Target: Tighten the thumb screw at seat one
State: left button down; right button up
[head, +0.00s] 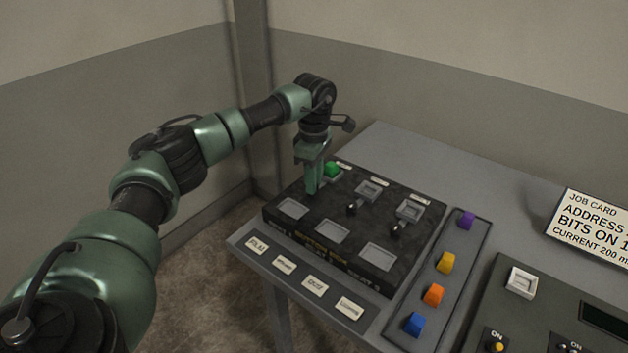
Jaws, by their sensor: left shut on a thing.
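A dark fixture block (330,261) on the table has a back row of three seats and a front row of square grey pockets. A green block (331,169) sits in the back-left seat, which I take to be seat one. My left gripper (312,191) points down just in front of this block and is shut. The thumb screw there is hidden between its fingers. Black thumb screws stand at the middle seat (352,208) and the right seat (397,229); those two seats look empty. My right gripper is not in view.
A narrow tray (398,333) right of the fixture holds purple (467,220), yellow (446,262), orange (433,294) and blue (414,324) blocks. A console (500,290) with switches and a job card (592,228) stand further right. Several labels line the table's front edge.

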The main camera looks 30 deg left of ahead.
pick_arm(q)
jog(key=shift+w+a+r, duration=0.1)
jog(key=shift+w+r, duration=0.1)
jog(key=shift+r, duration=0.1)
jog(key=c, duration=1.3)
grip_release()
jog(key=shift+c, duration=0.2)
jog(key=shift+o, duration=0.7)
jog(key=shift+s+f, duration=0.1)
jog(key=shift+s, duration=0.05)
notch_tip(320, 180, up, 8)
jog(key=b, duration=0.1)
jog(key=shift+b, duration=0.3)
